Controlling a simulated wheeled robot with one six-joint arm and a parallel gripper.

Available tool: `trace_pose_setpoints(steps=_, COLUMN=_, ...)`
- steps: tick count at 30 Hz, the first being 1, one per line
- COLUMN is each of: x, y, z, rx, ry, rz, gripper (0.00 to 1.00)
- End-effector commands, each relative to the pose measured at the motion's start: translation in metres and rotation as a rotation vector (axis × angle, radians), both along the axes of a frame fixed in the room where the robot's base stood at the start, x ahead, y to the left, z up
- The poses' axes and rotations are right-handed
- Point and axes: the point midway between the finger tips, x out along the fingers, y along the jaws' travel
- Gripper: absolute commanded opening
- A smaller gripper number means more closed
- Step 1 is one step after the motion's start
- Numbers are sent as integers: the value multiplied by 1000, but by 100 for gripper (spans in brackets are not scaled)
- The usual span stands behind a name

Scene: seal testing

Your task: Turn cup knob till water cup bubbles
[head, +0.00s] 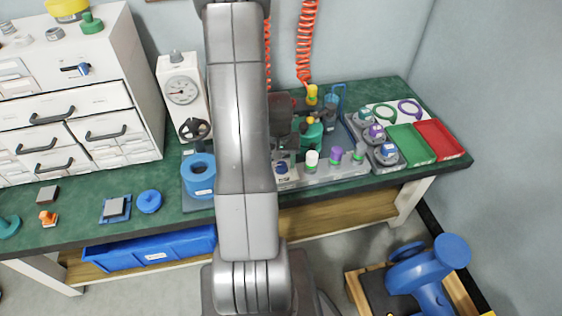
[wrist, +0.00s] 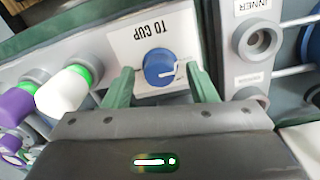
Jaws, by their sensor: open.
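The cup knob (wrist: 159,69) is a round blue dial with a white pointer line, on a white plate marked "TO CUP" (wrist: 135,42) in the wrist view. My gripper (wrist: 161,73) is open, with one green finger on each side of the knob. Small gaps show between the fingers and the knob, so it is not gripped. In the head view the knob (head: 281,168) shows small and dark blue at the bench panel, just right of my arm.
White (wrist: 62,92) and purple (wrist: 18,103) capped fittings stand left of the knob in the wrist view. A grey block with ports (wrist: 257,40) is close on the right. In the head view, green (head: 410,144) and red (head: 439,140) trays lie at the bench's right end.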

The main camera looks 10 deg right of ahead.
Motion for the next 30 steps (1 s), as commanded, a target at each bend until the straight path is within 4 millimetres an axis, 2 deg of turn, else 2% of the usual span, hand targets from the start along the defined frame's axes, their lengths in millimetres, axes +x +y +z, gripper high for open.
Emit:
trace_pose_setpoints(steps=6, x=0, y=0, z=0, rx=0, ry=0, rz=0, gripper=52)
trace_pose_setpoints(steps=8, x=0, y=0, z=0, rx=0, ry=0, rz=0, gripper=42)
trace_pose_setpoints(steps=13, x=0, y=0, z=0, rx=0, ry=0, rz=1, gripper=9)
trace_pose_setpoints(steps=14, x=0, y=0, z=0, rx=0, ry=0, rz=1, gripper=7)
trace_pose_setpoints(steps=23, x=0, y=0, z=0, rx=0, ry=0, rz=-35, gripper=7)
trace_pose_setpoints(steps=30, x=1, y=0, z=-1, rx=0, ry=-2, rz=-167, gripper=7)
